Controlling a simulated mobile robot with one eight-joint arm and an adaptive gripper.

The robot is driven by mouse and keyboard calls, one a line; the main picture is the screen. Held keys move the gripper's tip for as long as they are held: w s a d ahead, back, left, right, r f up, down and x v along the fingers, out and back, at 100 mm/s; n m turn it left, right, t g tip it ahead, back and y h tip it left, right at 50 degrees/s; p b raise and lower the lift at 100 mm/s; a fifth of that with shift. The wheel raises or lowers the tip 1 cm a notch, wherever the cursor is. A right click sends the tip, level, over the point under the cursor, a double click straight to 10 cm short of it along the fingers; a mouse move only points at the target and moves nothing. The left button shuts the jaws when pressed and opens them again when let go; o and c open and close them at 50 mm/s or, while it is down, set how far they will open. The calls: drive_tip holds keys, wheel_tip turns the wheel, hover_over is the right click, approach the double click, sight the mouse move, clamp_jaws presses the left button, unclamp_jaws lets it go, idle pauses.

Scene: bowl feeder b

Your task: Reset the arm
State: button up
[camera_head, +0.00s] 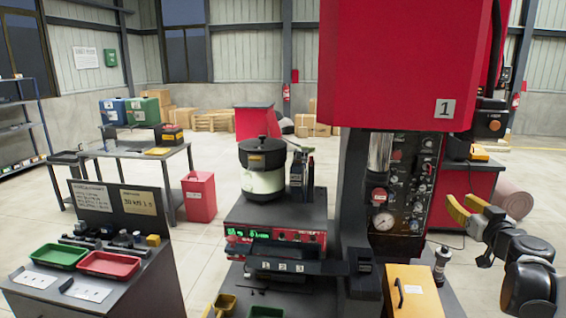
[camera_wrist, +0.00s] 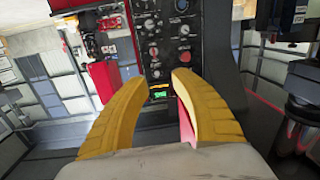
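My gripper (camera_head: 461,201) is at the right of the head view, raised in front of the red machine's control panel (camera_head: 402,190). Its yellow fingers also show in the wrist view (camera_wrist: 160,84). They stand apart with nothing between them, so it is open and empty. The dark panel with knobs (camera_wrist: 168,40) lies beyond the fingertips, seen through the gap. No contact with the panel shows. My dark wrist and forearm come in from the right edge of the head view.
A bowl feeder (camera_head: 264,180) with a black lid stands on a red-fronted base left of the machine. A yellow-orange box (camera_head: 411,290) stands low in front. A bench at left holds a green tray (camera_head: 60,256) and a red tray (camera_head: 108,264). Open floor lies between the benches.

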drive_tip(key=s+a+f+n+g+y+b, duration=0.1)
drive_tip(key=s+a+f+g+y, duration=0.15)
drive_tip(key=a, duration=0.65)
drive_tip(key=s+a+f+n+g+y+b, duration=0.1)
drive_tip(key=s+a+f+b, duration=0.15)
drive_tip(key=a, duration=0.75)
drive_tip(key=s+a+f+n+g+y+b, duration=0.1)
drive_tip(key=s+a+f+g+y, duration=0.15)
drive_tip(key=a, duration=0.65)
drive_tip(key=s+a+f+g+h+b, duration=0.1)
drive_tip(key=s+a+f+g, duration=0.1)
drive_tip(key=s+f, duration=0.4)
drive_tip(key=s+a+f+m+g+h+b, duration=0.1)
drive_tip(key=s+a+f, duration=0.4)
drive_tip(key=s, duration=0.7)
drive_tip(key=shift+s+f+m+g+h+b, duration=0.3)
drive_tip(key=shift+f+g+h+b, duration=0.15)
drive_tip(key=shift+f+g, duration=0.3)
